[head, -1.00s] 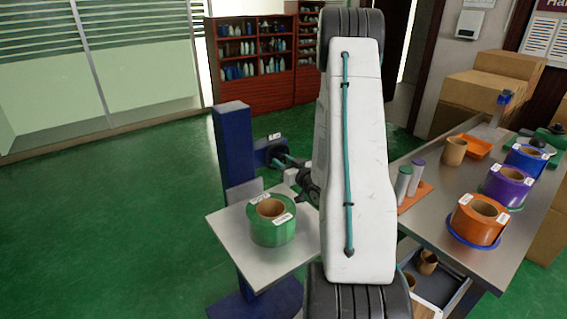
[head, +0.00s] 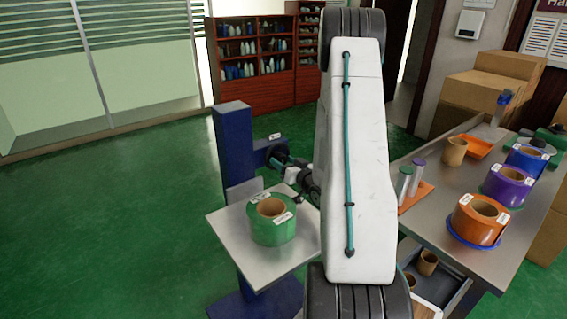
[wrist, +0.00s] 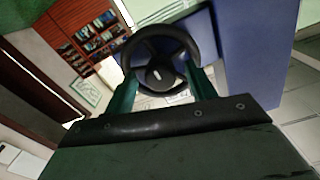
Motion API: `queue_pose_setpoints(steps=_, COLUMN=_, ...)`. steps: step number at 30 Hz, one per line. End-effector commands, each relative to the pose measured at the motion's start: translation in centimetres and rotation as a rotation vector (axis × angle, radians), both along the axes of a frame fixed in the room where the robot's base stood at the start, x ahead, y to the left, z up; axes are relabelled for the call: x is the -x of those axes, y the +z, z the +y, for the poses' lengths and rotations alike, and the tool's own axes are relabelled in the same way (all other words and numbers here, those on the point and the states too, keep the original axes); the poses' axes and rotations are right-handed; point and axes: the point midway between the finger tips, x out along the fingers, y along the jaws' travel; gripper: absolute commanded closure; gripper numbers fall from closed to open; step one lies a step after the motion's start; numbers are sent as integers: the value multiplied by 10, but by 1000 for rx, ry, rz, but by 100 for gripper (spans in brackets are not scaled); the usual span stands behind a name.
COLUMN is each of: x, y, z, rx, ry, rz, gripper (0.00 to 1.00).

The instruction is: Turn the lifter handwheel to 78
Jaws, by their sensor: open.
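The lifter handwheel (wrist: 160,74) is a dark, spoked wheel with a round hub and a small pale mark, facing me in the wrist view. In the head view the handwheel (head: 269,156) is small and partly hidden, on the side of the blue lifter column (head: 233,150). My gripper (wrist: 162,72) is open, its two green fingers apart on either side of the hub, in front of the wheel's lower part. In the head view my gripper (head: 281,160) is right at the wheel. I cannot tell whether the fingers touch it. No number is readable on the wheel.
A green roll (head: 272,222) sits on the lifter's metal platform (head: 228,230), below my gripper. The bench (head: 432,195) at right holds orange (head: 478,220), purple (head: 507,186) and blue (head: 527,160) rolls. Open green floor lies left of the column.

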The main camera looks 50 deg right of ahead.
Motion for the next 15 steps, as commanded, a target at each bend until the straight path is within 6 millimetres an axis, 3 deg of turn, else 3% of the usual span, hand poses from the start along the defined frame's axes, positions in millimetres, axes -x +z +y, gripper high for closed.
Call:
queue_pose_setpoints(steps=9, x=50, y=0, z=12, rx=-2, ry=-3, rz=1, gripper=45)
queue_pose_setpoints(steps=15, x=70, y=0, z=16, rx=-1, ry=-2, rz=-1, gripper=45)
